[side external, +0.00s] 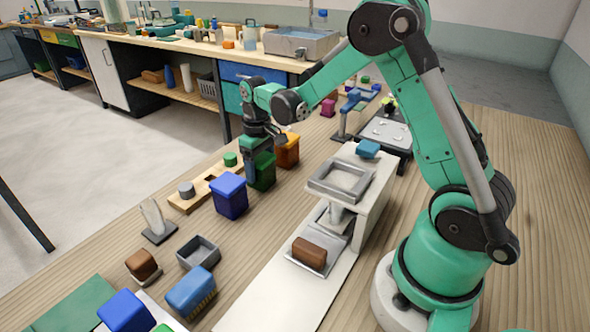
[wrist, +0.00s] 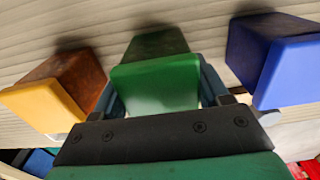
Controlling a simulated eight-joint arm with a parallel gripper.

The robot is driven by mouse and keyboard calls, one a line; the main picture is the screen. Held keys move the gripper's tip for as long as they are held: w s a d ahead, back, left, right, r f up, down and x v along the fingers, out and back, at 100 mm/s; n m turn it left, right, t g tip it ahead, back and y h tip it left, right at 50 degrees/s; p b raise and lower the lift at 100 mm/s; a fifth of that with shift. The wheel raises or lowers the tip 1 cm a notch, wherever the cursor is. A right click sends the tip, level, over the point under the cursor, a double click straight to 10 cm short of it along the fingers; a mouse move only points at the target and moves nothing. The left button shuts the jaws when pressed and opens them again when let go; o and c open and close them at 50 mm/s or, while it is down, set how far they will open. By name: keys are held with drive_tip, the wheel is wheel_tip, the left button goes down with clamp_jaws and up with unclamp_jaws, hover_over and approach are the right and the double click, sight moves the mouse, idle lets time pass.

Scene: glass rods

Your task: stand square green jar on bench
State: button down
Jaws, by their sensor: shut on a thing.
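The square green jar (side external: 263,172) stands on the wooden bench in the side external view, between a blue square jar (side external: 229,195) and an orange one (side external: 287,149). It looks upright; I cannot tell whether its base touches the bench. My gripper (side external: 252,168) comes down from above and is shut on the green jar. In the wrist view the green jar (wrist: 157,80) is between my fingers (wrist: 160,95), with its lighter green lid toward the camera. The orange jar (wrist: 58,92) is at the left there and the blue jar (wrist: 272,62) at the right.
A wooden block with holes (side external: 207,188) lies left of the jars, with a grey cylinder and a green one on it. A white scale-like stand (side external: 340,180) is to the right. A grey open box (side external: 198,252) and a blue brush (side external: 191,291) lie nearer the front.

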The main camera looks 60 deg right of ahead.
sight(259, 158)
unclamp_jaws()
drive_tip(key=shift+r, duration=0.1)
wheel_tip(259, 158, up, 11)
drive_tip(key=shift+r, duration=0.4)
drive_tip(key=s+a+t, duration=0.7)
drive_tip(key=s+a, duration=0.2)
drive_tip(key=s, duration=0.1)
drive_tip(key=shift+s+a+f, duration=0.25)
drive_tip(key=shift+s+f, duration=0.15)
drive_tip(key=shift+f, duration=0.05)
